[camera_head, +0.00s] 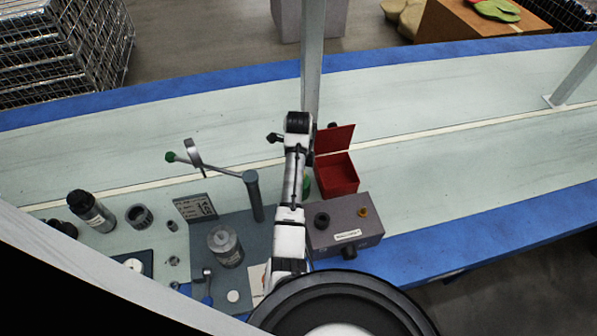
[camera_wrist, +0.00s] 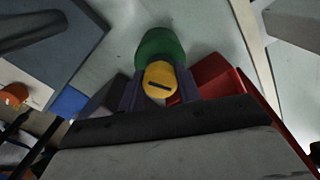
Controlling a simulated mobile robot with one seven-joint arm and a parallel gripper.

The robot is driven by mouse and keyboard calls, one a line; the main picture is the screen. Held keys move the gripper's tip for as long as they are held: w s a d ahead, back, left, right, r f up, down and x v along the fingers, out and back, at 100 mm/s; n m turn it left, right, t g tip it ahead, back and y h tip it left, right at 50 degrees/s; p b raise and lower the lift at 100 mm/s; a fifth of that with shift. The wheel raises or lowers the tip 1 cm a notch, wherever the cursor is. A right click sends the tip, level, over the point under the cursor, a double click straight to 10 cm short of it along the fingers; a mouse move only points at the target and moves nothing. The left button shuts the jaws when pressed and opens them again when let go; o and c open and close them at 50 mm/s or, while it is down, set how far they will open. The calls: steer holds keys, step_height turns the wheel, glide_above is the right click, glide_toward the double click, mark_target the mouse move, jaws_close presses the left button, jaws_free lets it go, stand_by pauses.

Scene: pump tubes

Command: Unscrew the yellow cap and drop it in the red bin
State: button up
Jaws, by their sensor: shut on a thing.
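The yellow cap (camera_wrist: 159,76), round with a dark slot, sits between the two dark fingers of my gripper (camera_wrist: 159,88) in the wrist view. The fingers are shut on it. A green rounded body (camera_wrist: 160,46) shows directly behind the cap; I cannot tell whether the two are joined. In the head view, a sliver of green (camera_head: 307,186) shows beside my arm, which hides the cap and fingers. The red bin (camera_head: 338,178) stands open, just right of my arm, with its lid raised at the back. In the wrist view, its red wall (camera_wrist: 217,72) is close right of the cap.
A grey box (camera_head: 343,236) with a black and an orange knob stands in front of the bin. A grey fixture with a post (camera_head: 255,196) and green-tipped lever is left of my arm. Several dark cylinders (camera_head: 91,210) stand farther left. The table right of the bin is clear.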

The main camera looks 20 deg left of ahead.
steer(key=shift+n, duration=1.7)
steer(key=shift+n, duration=1.7)
steer(key=shift+n, duration=1.7)
steer(key=o, duration=0.8)
